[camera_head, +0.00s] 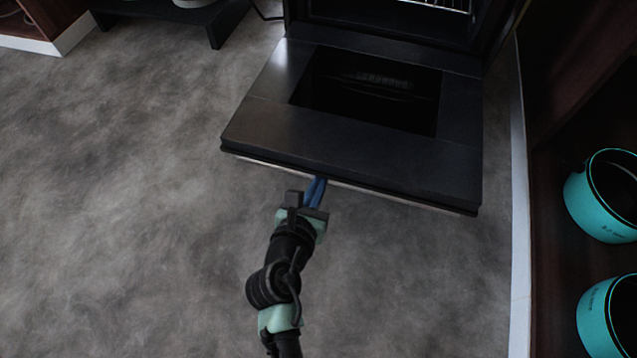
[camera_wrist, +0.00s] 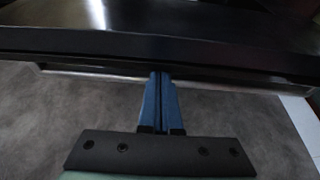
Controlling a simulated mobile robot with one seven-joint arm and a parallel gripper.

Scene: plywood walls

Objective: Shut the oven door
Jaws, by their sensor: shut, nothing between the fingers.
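The oven door (camera_head: 370,155) is black and hangs folded down, wide open and about flat, with its inner glass facing up. The oven (camera_head: 390,25) stands behind it, its dark cavity and a wire rack partly in view. My gripper (camera_head: 320,180) has blue fingers, shut with nothing between them, at the door's front edge. In the wrist view the fingertips (camera_wrist: 161,76) reach the metal bar, which looks like the handle (camera_wrist: 95,77), under the door's edge. I cannot tell whether they touch it.
Teal pots (camera_head: 603,195) stand on dark wooden shelving at the right, beyond a pale strip (camera_head: 519,220). A low black stand (camera_head: 185,18) is at the upper left. The grey floor (camera_head: 120,200) left of the door is clear.

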